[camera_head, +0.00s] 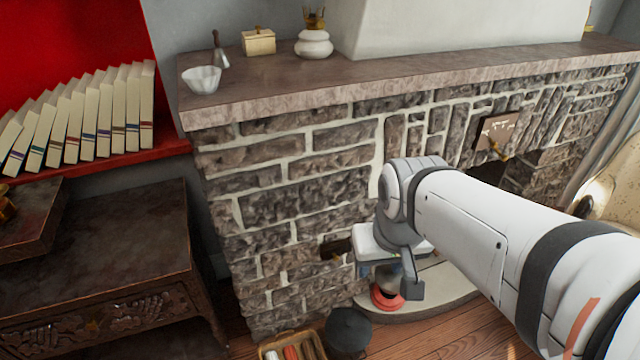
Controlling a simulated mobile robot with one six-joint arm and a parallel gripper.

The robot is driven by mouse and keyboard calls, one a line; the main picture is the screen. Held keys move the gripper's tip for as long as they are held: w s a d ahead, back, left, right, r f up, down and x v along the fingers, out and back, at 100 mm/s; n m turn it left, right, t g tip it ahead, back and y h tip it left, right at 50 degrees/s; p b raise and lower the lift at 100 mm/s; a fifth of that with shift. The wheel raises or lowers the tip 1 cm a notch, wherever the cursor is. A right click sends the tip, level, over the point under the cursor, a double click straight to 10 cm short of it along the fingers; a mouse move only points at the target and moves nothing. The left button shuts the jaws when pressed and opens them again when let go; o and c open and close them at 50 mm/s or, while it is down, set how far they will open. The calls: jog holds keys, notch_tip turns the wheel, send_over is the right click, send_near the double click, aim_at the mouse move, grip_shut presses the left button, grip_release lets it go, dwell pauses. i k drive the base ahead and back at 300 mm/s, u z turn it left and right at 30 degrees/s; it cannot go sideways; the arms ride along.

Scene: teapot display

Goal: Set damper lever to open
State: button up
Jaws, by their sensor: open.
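A dark square plate (484,136) with pale marks in an arc is set in the stone front above the fireplace opening. A small brass lever (497,150) sits at its lower part; this looks like the damper lever. I cannot read its marks or tell its setting. My gripper (393,279) is at the end of my arm, low in front of the stonework, left of and below the plate. It is open, with nothing seen between its fingers, and is partly hidden by its own wrist. It is well apart from the lever.
A stone mantel (300,97) juts out above, holding a white bowl (201,79), a box (258,41) and a white pot (314,43). A red-based object (386,300) stands on the hearth behind my gripper. A dark cabinet (120,245) is at left.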

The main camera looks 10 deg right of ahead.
aim_at(504, 158)
jog(key=u, duration=2)
jog(key=k, duration=1.3)
jog(key=z, duration=2.15)
jog(key=i, duration=0.5)
